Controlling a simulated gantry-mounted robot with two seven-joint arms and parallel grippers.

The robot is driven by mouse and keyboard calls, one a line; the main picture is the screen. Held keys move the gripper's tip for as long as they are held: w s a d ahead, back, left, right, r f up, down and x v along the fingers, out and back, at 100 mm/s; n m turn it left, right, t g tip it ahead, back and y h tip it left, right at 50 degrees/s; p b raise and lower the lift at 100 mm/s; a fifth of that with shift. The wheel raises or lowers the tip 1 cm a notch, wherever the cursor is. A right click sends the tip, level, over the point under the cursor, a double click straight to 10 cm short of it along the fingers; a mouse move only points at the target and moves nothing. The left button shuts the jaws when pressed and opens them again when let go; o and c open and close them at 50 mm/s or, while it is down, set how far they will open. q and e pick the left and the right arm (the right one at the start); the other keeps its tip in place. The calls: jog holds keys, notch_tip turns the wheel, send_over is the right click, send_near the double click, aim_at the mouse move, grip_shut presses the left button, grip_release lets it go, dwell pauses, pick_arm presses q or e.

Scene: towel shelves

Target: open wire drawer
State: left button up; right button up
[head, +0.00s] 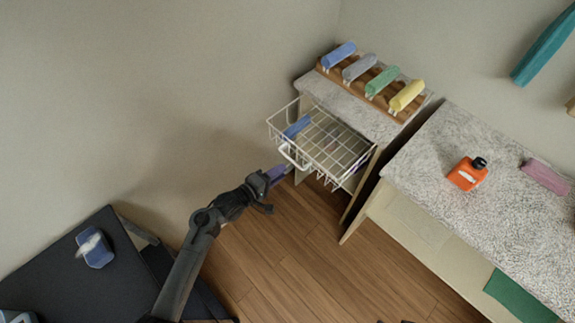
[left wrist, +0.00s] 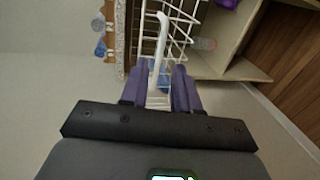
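The white wire drawer (head: 322,140) stands out from the front of a small cabinet with a speckled top (head: 358,112). A rolled blue towel (head: 297,127) lies in the drawer. Its white handle (head: 292,156) is on the front, facing my left arm. My left gripper (head: 277,174) is at the handle. In the left wrist view, the handle (left wrist: 160,45) runs down between the purple fingers (left wrist: 160,88). The fingers stand apart with a gap wider than the bar, so it does not look clamped.
A wooden rack with rolled towels (head: 372,88) stands on the cabinet. Wood floor (head: 310,255) before the cabinet is free. The wall is close behind the drawer.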

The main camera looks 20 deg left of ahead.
pick_arm(q)
jog(key=shift+v, duration=1.45)
